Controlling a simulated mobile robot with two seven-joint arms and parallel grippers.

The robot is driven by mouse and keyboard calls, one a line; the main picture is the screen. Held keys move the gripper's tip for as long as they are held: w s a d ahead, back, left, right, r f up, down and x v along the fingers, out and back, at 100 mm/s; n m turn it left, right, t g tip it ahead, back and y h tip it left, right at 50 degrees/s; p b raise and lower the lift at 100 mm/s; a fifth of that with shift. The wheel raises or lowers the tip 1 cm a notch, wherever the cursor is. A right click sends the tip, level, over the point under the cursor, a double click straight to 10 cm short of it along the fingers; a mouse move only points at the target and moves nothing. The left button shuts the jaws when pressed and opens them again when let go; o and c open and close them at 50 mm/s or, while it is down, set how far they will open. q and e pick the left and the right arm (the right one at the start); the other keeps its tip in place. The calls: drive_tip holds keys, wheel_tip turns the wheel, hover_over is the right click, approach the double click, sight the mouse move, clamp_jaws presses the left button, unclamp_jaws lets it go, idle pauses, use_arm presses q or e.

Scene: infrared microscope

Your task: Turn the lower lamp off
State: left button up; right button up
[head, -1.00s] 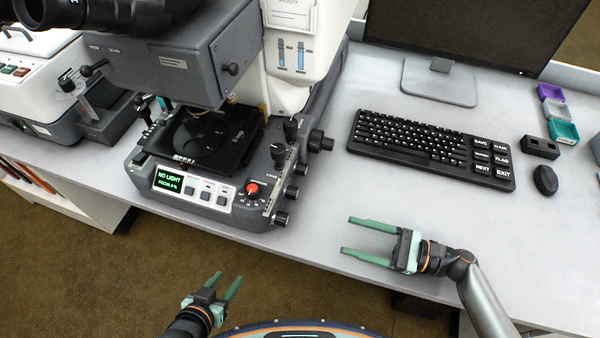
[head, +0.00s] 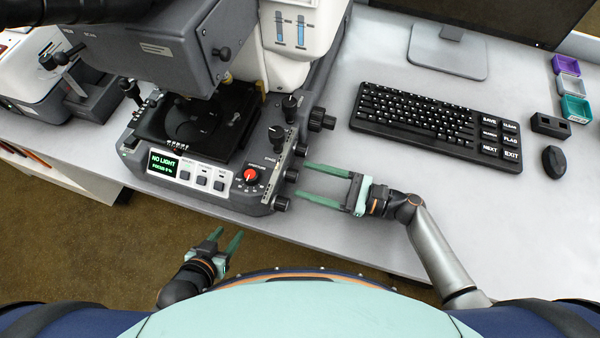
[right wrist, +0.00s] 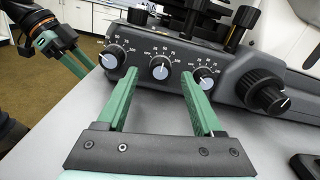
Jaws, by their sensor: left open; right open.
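The grey microscope (head: 235,188) stands on the bench, and its small display (head: 163,162) reads "NO LIGHT". Three dial knobs sit along its right side: a far one (head: 300,150), a middle one (head: 291,175) and a near one (head: 281,203). I cannot read which belongs to the lower lamp. My right gripper (head: 302,180) is open and empty, its fingers pointing at these knobs. In the right wrist view the middle knob (right wrist: 160,68) shows between the fingertips, seemingly beyond them. My left gripper (head: 227,235) is open and empty, low in front of the bench.
A red-capped knob (head: 251,175) and several buttons are on the front panel. A larger black knob (right wrist: 265,92) sticks out further along the side. A keyboard (head: 435,128) and a mouse (head: 554,160) lie to the right. The bench between gripper and keyboard is clear.

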sight(292, 175)
drive_tip(key=shift+x, duration=1.4)
drive_tip(key=shift+c, duration=0.2)
clamp_jaws()
